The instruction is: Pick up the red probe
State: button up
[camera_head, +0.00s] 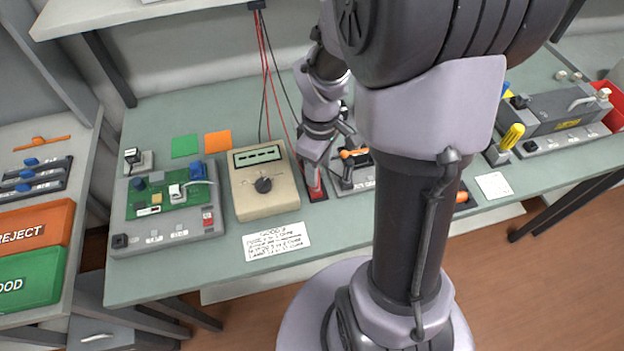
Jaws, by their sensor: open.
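A red item (316,189), apparently the red probe or its holder, shows at the right side of the beige meter (264,196). Its upper part is hidden behind my gripper. My gripper (327,176) is open and points down right above and beside this red item. I cannot tell whether it touches it. Red cables (265,75) and a dark cable hang from a fixture above and run down behind the meter and toward my gripper.
A green circuit board fixture (172,205) stands left of the meter. A written card (276,241) lies in front. An orange-topped tool fixture (355,155) sits close right of my gripper. A grey machine (560,105) and red bin (612,95) are far right. Labelled bins (35,232) stand left.

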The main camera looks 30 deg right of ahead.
jog(key=f+b, duration=0.1)
jog(key=f, duration=0.1)
jog(key=f+b, duration=0.1)
jog(key=f, duration=0.1)
jog(key=f+b, duration=0.1)
jog(key=shift+w+a+f, duration=0.15)
jog(key=shift+w+f, duration=0.25)
jog(key=shift+r, duration=0.15)
jog(key=shift+c, duration=0.4)
grip_shut()
